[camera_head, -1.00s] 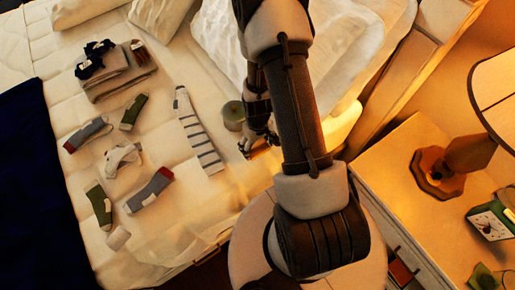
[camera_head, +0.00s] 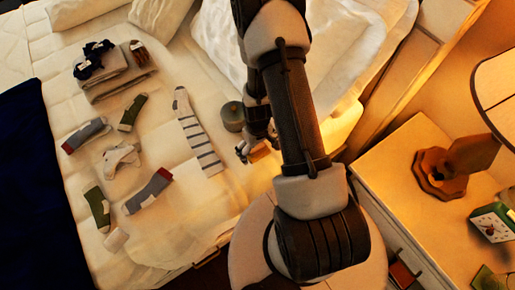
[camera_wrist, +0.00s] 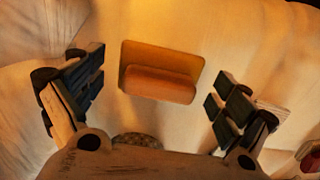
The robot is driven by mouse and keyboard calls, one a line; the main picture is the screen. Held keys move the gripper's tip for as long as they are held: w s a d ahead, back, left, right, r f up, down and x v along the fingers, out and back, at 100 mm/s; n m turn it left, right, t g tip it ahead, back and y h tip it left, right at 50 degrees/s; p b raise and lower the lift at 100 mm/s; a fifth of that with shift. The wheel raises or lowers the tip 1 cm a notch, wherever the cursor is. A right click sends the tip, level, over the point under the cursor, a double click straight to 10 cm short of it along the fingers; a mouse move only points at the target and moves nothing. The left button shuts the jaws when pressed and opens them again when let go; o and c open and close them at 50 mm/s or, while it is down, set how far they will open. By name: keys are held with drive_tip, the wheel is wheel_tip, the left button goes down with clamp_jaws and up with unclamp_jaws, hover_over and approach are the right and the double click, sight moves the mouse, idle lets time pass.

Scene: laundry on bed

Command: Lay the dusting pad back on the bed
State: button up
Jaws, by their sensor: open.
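The dusting pad is a tan-orange rectangular pad with a raised rounded bar (camera_wrist: 160,72). In the wrist view it lies on the pale bed cover, between and beyond my gripper's fingertips. My gripper (camera_wrist: 155,90) is open, with a clear gap on each side between the fingers and the pad. In the head view my gripper (camera_head: 254,148) is low over the bed (camera_head: 190,225), near its right side, partly hidden by my arm. A small part of the pad (camera_head: 260,155) seems to show by the fingers there.
A grey-green round container (camera_head: 232,116) stands just left of my gripper. A striped sock (camera_head: 198,135) lies farther left, with several socks and folded clothes (camera_head: 120,75) beyond. The bed's near part is clear.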

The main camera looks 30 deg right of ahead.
wheel_tip(320, 180, up, 13)
drive_tip(key=p, duration=0.5)
wheel_tip(320, 180, up, 8)
drive_tip(key=t, duration=0.1)
hover_over(257, 147)
drive_tip(key=w+a, duration=0.2)
drive_tip(key=s+a+r+t, duration=0.1)
drive_tip(key=a+r, duration=0.1)
drive_tip(key=r, duration=0.4)
drive_tip(key=s+a+r, duration=0.1)
drive_tip(key=s+r, duration=0.1)
drive_tip(key=r, duration=0.4)
drive_tip(key=s+a+r+t, duration=0.1)
drive_tip(key=s+a+r, duration=0.1)
drive_tip(key=s+r, duration=0.4)
drive_tip(key=s+a+r+t, duration=0.1)
drive_tip(key=s+a+r, duration=0.2)
drive_tip(key=s+r, duration=0.3)
drive_tip(key=shift+s+a+r+t, duration=0.3)
drive_tip(key=shift+s+a+r, duration=0.1)
drive_tip(key=shift+r, duration=0.5)
drive_tip(key=shift+d, duration=0.1)
